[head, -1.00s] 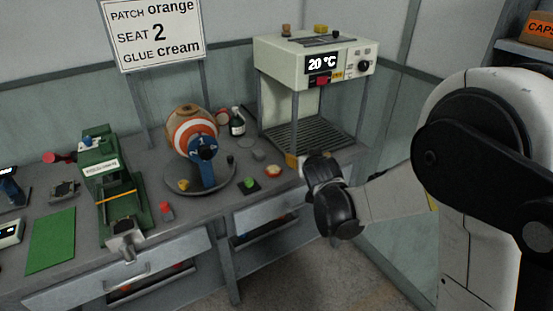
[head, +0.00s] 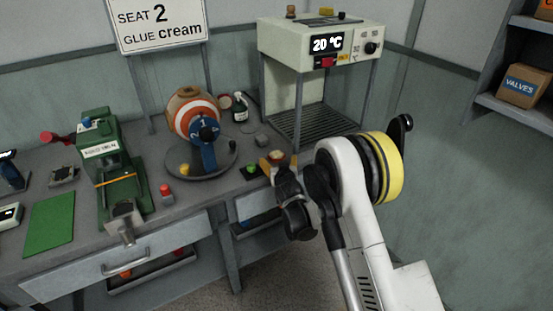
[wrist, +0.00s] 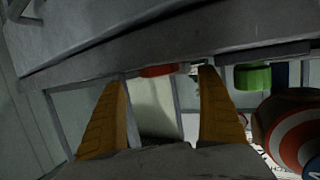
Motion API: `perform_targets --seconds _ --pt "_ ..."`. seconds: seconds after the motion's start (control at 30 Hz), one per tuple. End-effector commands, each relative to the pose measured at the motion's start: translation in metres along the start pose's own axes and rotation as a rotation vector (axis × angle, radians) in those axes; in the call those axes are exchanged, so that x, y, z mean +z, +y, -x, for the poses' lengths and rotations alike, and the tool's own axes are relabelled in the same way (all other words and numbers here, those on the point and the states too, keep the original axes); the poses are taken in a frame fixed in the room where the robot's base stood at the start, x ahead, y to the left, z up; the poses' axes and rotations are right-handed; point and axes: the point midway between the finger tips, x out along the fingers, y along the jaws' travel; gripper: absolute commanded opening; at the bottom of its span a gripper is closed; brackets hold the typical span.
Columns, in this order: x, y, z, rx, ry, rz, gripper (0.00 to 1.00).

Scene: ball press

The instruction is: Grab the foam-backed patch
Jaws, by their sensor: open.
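A small red disc (wrist: 158,70) lies on the bench top and shows between my fingertips in the wrist view, which looks upside down. A green disc (wrist: 252,77) lies beside it; it also shows in the head view (head: 252,171). I cannot tell for sure which disc is the foam-backed patch. My gripper (wrist: 160,78) is open, with one yellow finger on each side of the red disc and nothing clearly held. In the head view my gripper (head: 271,162) is at the bench's front edge and mostly hides the red disc. Contact cannot be told.
An orange-and-white striped ball (head: 192,112) sits on a round stand behind to the left. A green press (head: 105,165) stands further left. A heater with a rack (head: 318,122) is at the back right. Drawers (head: 125,262) hang open below the bench edge.

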Motion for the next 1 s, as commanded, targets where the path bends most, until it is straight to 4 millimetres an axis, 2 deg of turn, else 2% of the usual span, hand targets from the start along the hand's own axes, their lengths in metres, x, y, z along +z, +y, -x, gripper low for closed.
perform_targets --seconds 0.2,0.3,0.57,0.7,0.73,1.0 --pt "-0.002 0.0 -0.035 0.0 0.0 -0.001 0.86" --pt "-0.004 0.0 -0.044 0.0 0.0 0.0 0.86" --pt "-0.006 0.0 -0.046 0.0 0.0 0.0 0.86" --pt "-0.006 0.0 -0.046 0.0 0.0 0.0 0.44" --pt "-0.006 0.0 -0.046 0.0 0.0 0.0 0.36" --pt "-0.006 0.0 -0.046 0.0 0.0 -0.001 0.35"
